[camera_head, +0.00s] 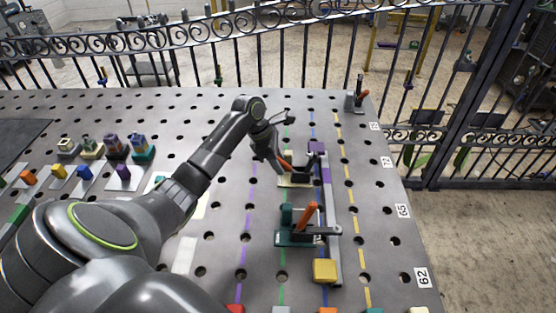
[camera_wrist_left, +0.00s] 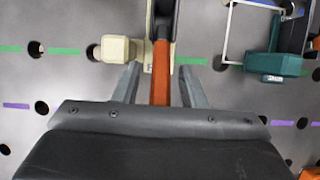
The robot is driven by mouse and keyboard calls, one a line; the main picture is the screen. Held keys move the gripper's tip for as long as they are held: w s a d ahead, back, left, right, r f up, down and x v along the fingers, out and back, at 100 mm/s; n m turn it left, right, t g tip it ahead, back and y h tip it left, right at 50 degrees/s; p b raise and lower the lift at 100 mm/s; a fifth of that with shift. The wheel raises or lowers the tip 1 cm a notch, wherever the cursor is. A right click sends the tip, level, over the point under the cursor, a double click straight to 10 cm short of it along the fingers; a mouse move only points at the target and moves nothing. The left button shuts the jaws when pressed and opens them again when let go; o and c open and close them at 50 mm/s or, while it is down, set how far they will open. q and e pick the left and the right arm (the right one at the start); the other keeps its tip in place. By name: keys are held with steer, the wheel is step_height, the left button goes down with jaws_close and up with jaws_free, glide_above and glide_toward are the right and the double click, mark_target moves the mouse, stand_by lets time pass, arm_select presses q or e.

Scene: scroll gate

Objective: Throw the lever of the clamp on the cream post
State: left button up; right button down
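The clamp on the cream post (camera_head: 297,182) stands on the perforated table, partly hidden by my left gripper. In the left wrist view its cream post (camera_wrist_left: 115,48) is at the top, with a dark arm and an orange lever (camera_wrist_left: 160,75) running down from it. My left gripper (camera_head: 278,164) is over this clamp. In the left wrist view, the lever lies between the two grey fingers of the gripper (camera_wrist_left: 159,88), with a gap on each side. The lever's lower end is hidden behind the gripper body. My right gripper is not in view.
A teal clamp (camera_head: 289,239) with an orange lever stands nearer, beside a grey bar (camera_head: 333,230). Another clamp (camera_head: 353,103) stands at the far corner. Several coloured blocks are left.

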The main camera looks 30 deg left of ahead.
arm_select(q)
steer(key=c, duration=0.8)
jaws_close()
